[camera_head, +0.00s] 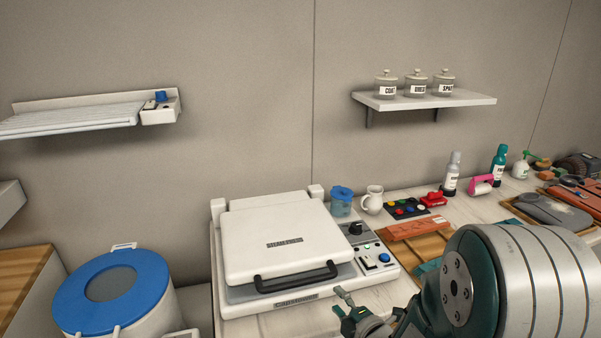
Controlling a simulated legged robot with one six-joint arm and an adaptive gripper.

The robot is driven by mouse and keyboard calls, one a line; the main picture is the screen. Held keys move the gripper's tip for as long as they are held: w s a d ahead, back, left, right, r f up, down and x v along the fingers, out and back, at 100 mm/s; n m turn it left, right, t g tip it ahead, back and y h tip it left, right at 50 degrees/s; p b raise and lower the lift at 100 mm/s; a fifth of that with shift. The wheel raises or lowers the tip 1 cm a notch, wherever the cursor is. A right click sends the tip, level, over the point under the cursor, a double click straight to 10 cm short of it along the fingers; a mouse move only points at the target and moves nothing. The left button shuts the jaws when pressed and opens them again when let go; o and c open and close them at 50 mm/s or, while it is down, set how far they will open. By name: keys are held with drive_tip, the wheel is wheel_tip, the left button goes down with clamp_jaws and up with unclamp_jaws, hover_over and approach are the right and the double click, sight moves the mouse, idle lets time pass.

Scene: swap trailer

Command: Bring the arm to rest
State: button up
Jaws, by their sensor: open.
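My arm (500,275) reaches in from the lower right of the head view, with a large silver and dark green link in front of the counter. My gripper (345,300) shows small at the bottom edge, just in front of the white press machine (280,240). One fingertip points up and left. The gripper is open, and I see nothing between its fingers. Its lower part is cut off by the frame. The press has its lid down, with a black handle at the front and a control panel on its right.
A white bin with a blue lid (115,288) stands left of the press. The counter (400,290) holds a blue jar (342,201), a white pitcher (372,200), a paint palette (406,208), bottles (452,175) and wooden boards (415,228). Wall shelves (425,100) hang above.

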drive_tip(key=s+d+r+m+g+h, duration=0.3)
drive_tip(key=s+d+r+m+h, duration=0.2)
drive_tip(key=d+r+m+h, duration=0.55)
drive_tip(key=s+a+r+m+g+y, duration=0.1)
drive_tip(key=s+a+m+g, duration=0.1)
drive_tip(key=s+m, duration=0.4)
drive_tip(key=s+a+r+m+g+y, duration=0.2)
drive_tip(key=s+m, duration=0.4)
drive_tip(key=s, duration=0.5)
drive_tip(key=shift+s+r+g, duration=0.25)
drive_tip(key=shift+g, duration=0.55)
clamp_jaws()
